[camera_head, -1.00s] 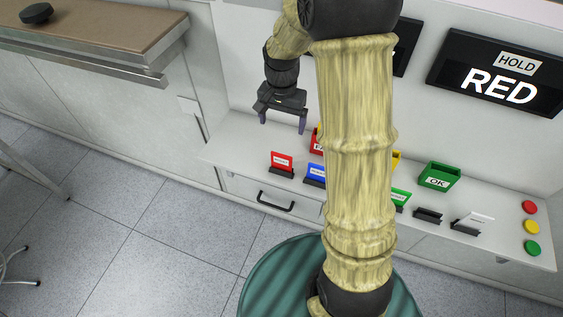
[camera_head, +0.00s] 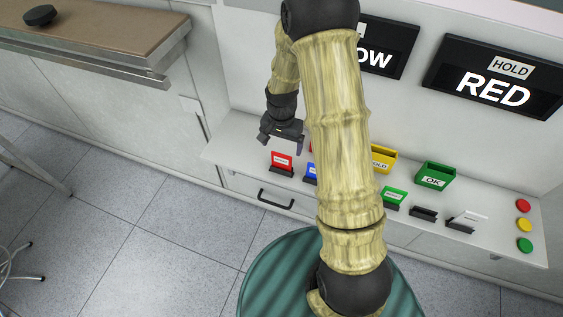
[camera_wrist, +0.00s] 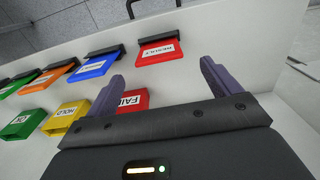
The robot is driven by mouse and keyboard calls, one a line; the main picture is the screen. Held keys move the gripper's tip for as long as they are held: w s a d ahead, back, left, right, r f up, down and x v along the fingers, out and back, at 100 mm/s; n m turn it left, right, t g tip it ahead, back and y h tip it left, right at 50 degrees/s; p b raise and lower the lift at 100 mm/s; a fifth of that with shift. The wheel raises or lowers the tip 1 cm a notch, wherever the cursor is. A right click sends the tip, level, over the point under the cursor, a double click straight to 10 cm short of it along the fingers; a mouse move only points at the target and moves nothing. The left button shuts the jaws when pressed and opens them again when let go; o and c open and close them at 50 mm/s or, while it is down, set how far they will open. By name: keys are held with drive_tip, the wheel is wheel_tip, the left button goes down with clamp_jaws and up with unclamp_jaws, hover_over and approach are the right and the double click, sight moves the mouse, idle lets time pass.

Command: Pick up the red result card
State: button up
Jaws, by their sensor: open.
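The red result card (camera_head: 282,160) stands upright in a dark holder at the left end of the row on the white counter. In the wrist view the red card (camera_wrist: 160,50) lies ahead of and between the fingers, apart from them. My gripper (camera_head: 281,142) is open and empty, just above and behind the card in the head view. Its two purple fingers (camera_wrist: 160,82) are spread wide in the wrist view. My arm hides part of the card row in the head view.
A blue card (camera_wrist: 97,66) stands beside the red one, with orange and green cards beyond. Red FAIL (camera_wrist: 134,99), yellow HOLD (camera_wrist: 64,117) and green OK (camera_head: 435,175) bins stand behind. Screens, one reading RED (camera_head: 493,88), are on the wall. Buttons (camera_head: 524,225) sit at the right end.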

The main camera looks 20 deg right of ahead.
sight(281, 154)
drive_tip(key=shift+f, duration=0.15)
drive_tip(key=shift+s+a+f+p, duration=0.1)
drive_tip(key=shift+f+p, duration=0.65)
drive_tip(key=shift+f, duration=0.5)
drive_tip(key=shift+s+f+p, duration=0.1)
drive_tip(key=shift+f+p, duration=0.65)
drive_tip(key=shift+f, duration=0.45)
drive_tip(key=c, duration=1.1)
